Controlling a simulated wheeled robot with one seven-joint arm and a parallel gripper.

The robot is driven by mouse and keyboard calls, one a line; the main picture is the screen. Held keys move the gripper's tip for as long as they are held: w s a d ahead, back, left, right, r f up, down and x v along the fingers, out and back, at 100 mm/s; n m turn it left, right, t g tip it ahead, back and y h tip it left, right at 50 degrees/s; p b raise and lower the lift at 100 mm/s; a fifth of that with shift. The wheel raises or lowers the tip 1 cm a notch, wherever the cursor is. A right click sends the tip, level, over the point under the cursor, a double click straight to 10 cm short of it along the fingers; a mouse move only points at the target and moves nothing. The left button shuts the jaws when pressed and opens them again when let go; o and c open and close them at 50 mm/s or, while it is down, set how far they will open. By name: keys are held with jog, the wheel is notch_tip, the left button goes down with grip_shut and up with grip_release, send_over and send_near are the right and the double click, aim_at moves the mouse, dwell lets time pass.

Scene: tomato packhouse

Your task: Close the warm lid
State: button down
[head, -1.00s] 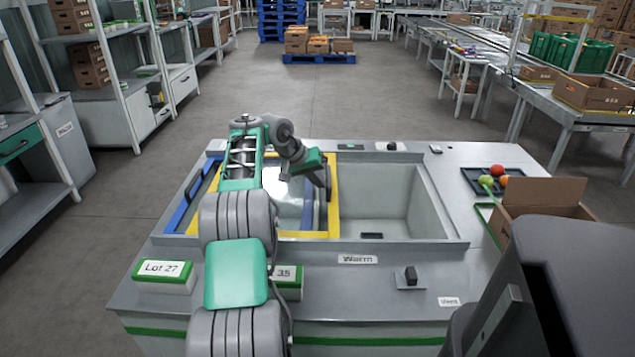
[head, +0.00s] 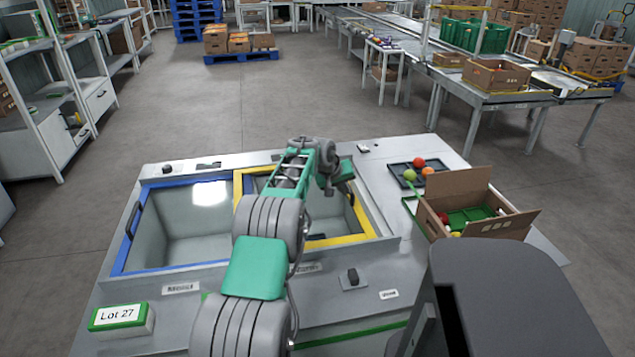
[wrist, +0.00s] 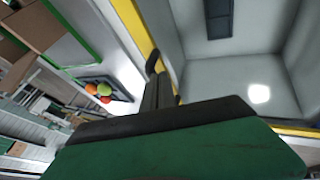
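The yellow-framed glass lid (head: 366,216) lies over the right compartment of the chest, above the partly hidden Warm label (head: 308,267). No open gap shows at its right side in the head view. My gripper (head: 346,180) is at the lid's right frame bar, by a dark upright handle, and my arm hides part of the lid. In the wrist view the yellow frame (wrist: 134,22) runs beside my gripper (wrist: 160,100), with a dark post against it. I cannot tell whether the fingers are closed.
A blue-framed lid (head: 120,250) covers the left compartment. A dark tray (head: 400,180) with tomatoes and an open carton (head: 480,222) stand on the right of the counter. A Lot 27 block (head: 122,318) sits at the front left.

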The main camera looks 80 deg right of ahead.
aim_at(359, 203)
jog(key=s, duration=0.1)
jog(key=s+d+p, duration=0.1)
jog(key=s, duration=0.1)
jog(key=s+p, duration=0.1)
jog(key=s, duration=0.1)
jog(key=shift+d, duration=0.3)
jog(key=shift+s+d, duration=0.1)
jog(key=shift+s, duration=0.2)
jog(key=shift+s+r, duration=0.1)
